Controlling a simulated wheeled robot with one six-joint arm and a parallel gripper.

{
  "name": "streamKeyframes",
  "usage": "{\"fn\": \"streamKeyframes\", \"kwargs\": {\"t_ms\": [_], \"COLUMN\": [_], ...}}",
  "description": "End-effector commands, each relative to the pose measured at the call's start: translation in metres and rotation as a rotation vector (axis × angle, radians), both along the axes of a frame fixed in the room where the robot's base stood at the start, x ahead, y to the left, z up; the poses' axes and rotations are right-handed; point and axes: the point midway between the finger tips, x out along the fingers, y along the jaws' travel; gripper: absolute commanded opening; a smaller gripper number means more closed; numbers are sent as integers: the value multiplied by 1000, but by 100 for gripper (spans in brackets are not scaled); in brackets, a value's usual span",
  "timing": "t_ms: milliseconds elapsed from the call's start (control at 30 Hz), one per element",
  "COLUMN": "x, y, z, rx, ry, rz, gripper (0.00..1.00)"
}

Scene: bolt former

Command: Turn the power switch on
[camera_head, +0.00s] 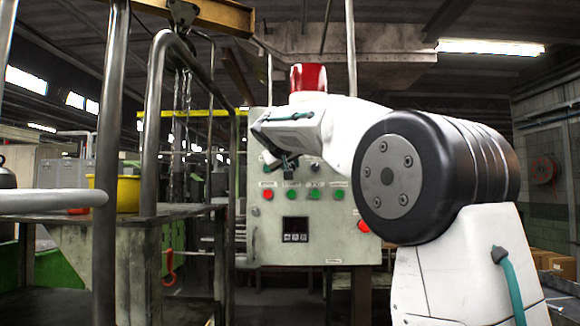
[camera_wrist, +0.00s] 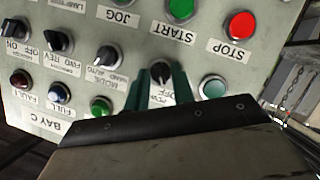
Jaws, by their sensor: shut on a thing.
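The power switch (camera_wrist: 160,71) is a black rotary knob on the pale control panel (camera_wrist: 235,60), which appears upside down in the wrist view. A partly covered label by it reads OFF. My gripper (camera_wrist: 159,80) has its green fingers on either side of the knob and is shut on it. I cannot tell the knob's exact angle. In the head view my gripper (camera_head: 290,166) is at the upper left of the panel (camera_head: 270,225) and hides the switch.
Beside the switch are a pale green lamp (camera_wrist: 212,87), a mode knob (camera_wrist: 108,57), and green start (camera_wrist: 187,20) and red stop (camera_wrist: 240,25) buttons. A red beacon (camera_head: 308,78) tops the panel. A metal post (camera_head: 106,150) stands at left.

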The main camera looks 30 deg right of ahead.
Motion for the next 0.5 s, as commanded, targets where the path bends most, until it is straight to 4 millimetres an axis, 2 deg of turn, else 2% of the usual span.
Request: {"fn": "streamKeyframes", "kwargs": {"t_ms": [267,500], "x": [-1,-2], "y": [-1,-3], "z": [1,2], "rx": [112,287], "ry": [-76,-194], "rz": [-1,-2], "gripper": [2,2]}}
